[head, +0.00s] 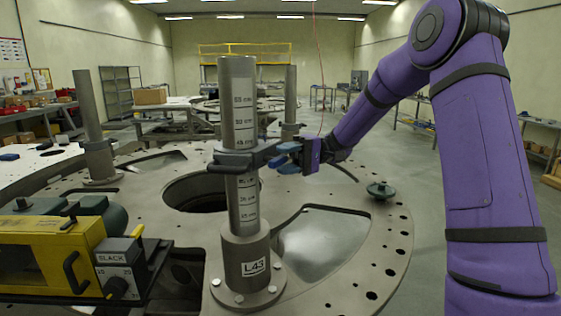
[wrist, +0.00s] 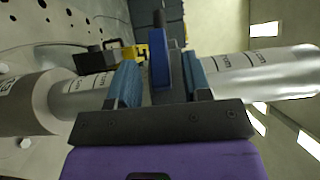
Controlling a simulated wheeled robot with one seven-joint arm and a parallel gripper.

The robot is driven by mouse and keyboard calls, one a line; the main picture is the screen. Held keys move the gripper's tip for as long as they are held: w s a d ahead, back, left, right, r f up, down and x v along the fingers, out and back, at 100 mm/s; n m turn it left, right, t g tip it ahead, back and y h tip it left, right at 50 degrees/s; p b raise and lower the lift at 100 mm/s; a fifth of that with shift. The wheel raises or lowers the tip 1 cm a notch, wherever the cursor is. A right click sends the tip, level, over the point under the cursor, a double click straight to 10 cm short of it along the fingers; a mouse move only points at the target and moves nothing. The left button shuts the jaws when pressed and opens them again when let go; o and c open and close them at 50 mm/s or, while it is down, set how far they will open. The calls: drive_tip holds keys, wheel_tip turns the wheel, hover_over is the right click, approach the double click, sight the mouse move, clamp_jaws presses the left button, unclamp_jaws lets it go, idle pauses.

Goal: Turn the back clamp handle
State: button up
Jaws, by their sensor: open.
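A tall grey marked post (head: 239,95) stands on the round plate, with a dark clamp (head: 233,160) around it at mid-height. My gripper (head: 281,157) is open on the clamp's right side, close to the post. In the wrist view my two light-blue finger pads (wrist: 160,84) stand apart. A darker blue bar, which looks like the clamp handle (wrist: 160,58), lies between them, with a dark end beyond. I cannot tell whether either pad touches it. The post also shows behind the fingers in the wrist view (wrist: 258,75).
The pale turret plate (head: 335,195) has large openings and rim holes. A yellow device (head: 40,262) marked "SLACK" stands at the front left. Two other posts rise at left (head: 88,115) and behind (head: 291,95).

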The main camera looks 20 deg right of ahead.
drive_tip(key=v, duration=0.8)
drive_tip(key=shift+d, duration=0.4)
drive_tip(key=shift+w, duration=0.1)
drive_tip(key=s+a+r+m+t+h, duration=0.1)
drive_tip(key=s+a+r+h, duration=0.1)
drive_tip(key=s+a+h, duration=0.45)
drive_tip(key=s+a+r+m+t+h, duration=0.1)
drive_tip(key=s+a+h, duration=0.15)
drive_tip(key=s, duration=0.65)
drive_tip(key=s+d+t+h, duration=0.2)
drive_tip(key=s+t+h, duration=0.2)
drive_tip(key=s, duration=0.4)
drive_tip(key=s+d+m+t+h, duration=0.1)
drive_tip(key=s+d+t+h, duration=0.2)
drive_tip(key=s, duration=0.6)
drive_tip(key=shift+t+h, duration=0.6)
drive_tip(key=shift+h, duration=0.2)
